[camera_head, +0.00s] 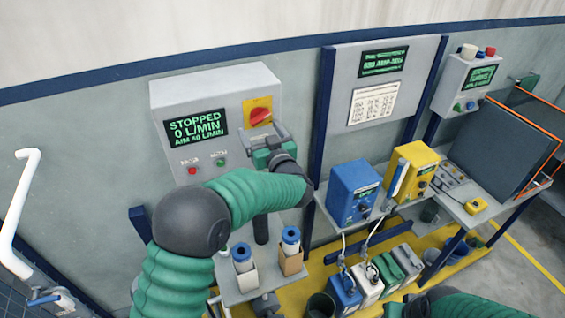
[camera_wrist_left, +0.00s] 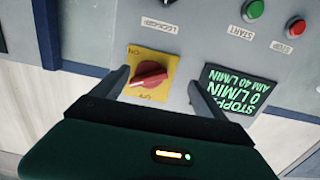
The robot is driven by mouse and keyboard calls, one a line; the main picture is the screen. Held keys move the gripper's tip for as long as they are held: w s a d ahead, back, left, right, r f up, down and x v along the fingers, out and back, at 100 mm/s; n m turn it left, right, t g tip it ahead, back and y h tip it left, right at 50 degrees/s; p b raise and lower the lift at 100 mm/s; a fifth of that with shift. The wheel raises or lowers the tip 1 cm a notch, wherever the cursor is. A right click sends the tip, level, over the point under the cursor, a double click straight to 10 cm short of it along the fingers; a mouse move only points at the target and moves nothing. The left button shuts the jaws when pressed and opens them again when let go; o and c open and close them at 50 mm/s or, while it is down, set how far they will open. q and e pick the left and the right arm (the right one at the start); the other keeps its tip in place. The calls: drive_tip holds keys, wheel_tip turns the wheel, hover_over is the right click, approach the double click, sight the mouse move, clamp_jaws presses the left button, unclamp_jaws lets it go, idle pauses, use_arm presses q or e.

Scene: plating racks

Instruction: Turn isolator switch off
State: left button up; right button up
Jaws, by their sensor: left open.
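The isolator switch (camera_head: 261,111) is a red rotary handle on a yellow plate, on the front of a grey control box (camera_head: 215,87). In the left wrist view, upside down, the red handle (camera_wrist_left: 149,74) lies nearly level with a slight tilt; the small plate lettering is hard to read. My left gripper (camera_head: 266,135) is open just below the switch in the head view. In the left wrist view its two fingers (camera_wrist_left: 158,80) stand apart on either side of the handle, with gaps; contact cannot be seen.
The box's display (camera_head: 196,127) reads STOPPED, 0 L/MIN, AIM 40 L/MIN. Red (camera_head: 192,171) and green (camera_head: 221,162) buttons sit below it. Blue (camera_head: 354,191) and yellow (camera_head: 411,171) units stand on the bench to the right. A white pipe (camera_head: 22,205) is at far left.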

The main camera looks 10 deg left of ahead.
use_arm(q)
drive_tip(key=d+v, duration=0.1)
drive_tip(key=v, duration=1.4)
drive_tip(key=shift+w, duration=0.2)
use_arm(e)
drive_tip(key=shift+s+d, duration=0.15)
drive_tip(key=shift+d, duration=0.15)
